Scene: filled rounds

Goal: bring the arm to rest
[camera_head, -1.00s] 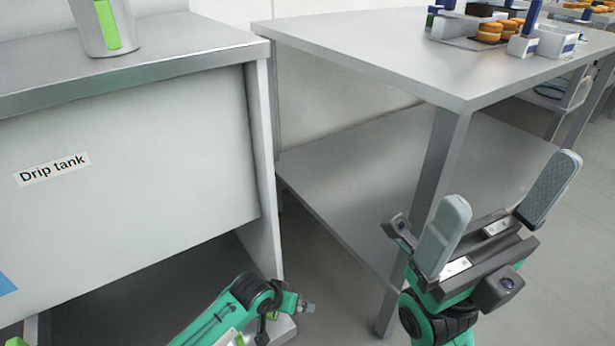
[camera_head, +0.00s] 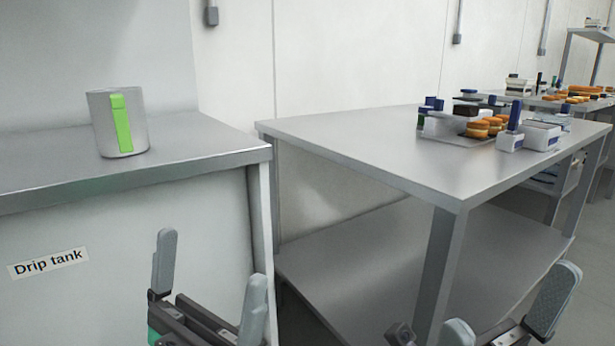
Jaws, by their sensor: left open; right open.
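My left gripper (camera_head: 210,285) is open and empty at the bottom of the head view, in front of the Drip tank cabinet. Its two grey fingers stand upright and apart. My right gripper (camera_head: 508,312) is open and empty at the bottom right, in front of the steel table. Its lower parts and both arms are cut off by the picture's lower edge. Neither gripper appears to touch anything.
A grey jug with a green handle (camera_head: 119,123) stands on the Drip tank cabinet (camera_head: 215,158). The steel table (camera_head: 350,140) holds filled rounds (camera_head: 484,127) and blue-and-white containers (camera_head: 543,135) at its far right. Its near top is bare.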

